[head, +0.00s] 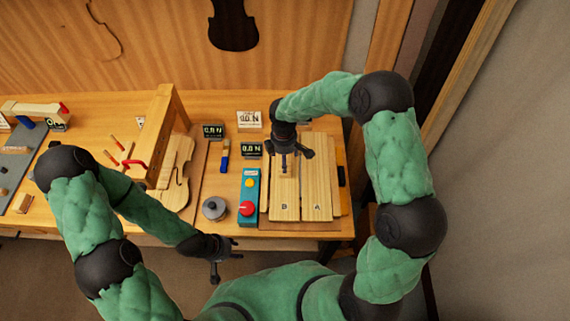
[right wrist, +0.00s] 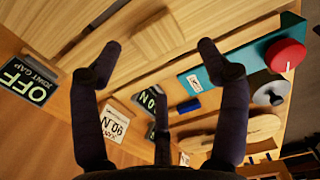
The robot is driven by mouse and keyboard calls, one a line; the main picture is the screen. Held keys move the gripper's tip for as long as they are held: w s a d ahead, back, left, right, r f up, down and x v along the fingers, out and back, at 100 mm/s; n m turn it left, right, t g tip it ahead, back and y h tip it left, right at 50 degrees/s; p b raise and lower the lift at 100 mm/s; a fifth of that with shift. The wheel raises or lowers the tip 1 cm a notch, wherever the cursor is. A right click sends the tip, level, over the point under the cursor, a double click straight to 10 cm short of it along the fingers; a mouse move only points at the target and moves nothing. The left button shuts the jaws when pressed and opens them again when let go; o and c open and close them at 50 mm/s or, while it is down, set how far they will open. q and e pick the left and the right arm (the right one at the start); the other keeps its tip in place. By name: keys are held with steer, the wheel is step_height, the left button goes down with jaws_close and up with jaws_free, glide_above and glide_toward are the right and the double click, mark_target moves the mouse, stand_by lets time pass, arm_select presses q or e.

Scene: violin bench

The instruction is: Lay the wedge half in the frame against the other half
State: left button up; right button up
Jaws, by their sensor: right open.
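Two pale wooden wedge halves lie side by side at the right end of the bench, one marked B (head: 286,206) and one marked A (head: 317,190). They rest on a brown wooden frame or board (head: 300,226). A thin dark line runs between them; I cannot tell if they touch. My right gripper (head: 288,158) is over the far part of half B, fingers spread and empty. In the right wrist view its open fingers (right wrist: 158,52) show above pale wood. My left gripper (head: 222,266) hangs in front of the bench, fingers spread, holding nothing visible.
A teal box with a red button (head: 247,208) stands left of half B, with a grey round pot (head: 214,208) beside it. A violin-shaped wooden piece (head: 177,180) and a wooden upright are further left.

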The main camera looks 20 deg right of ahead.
step_height(320, 180, up, 5)
steer(key=shift+f, duration=0.2)
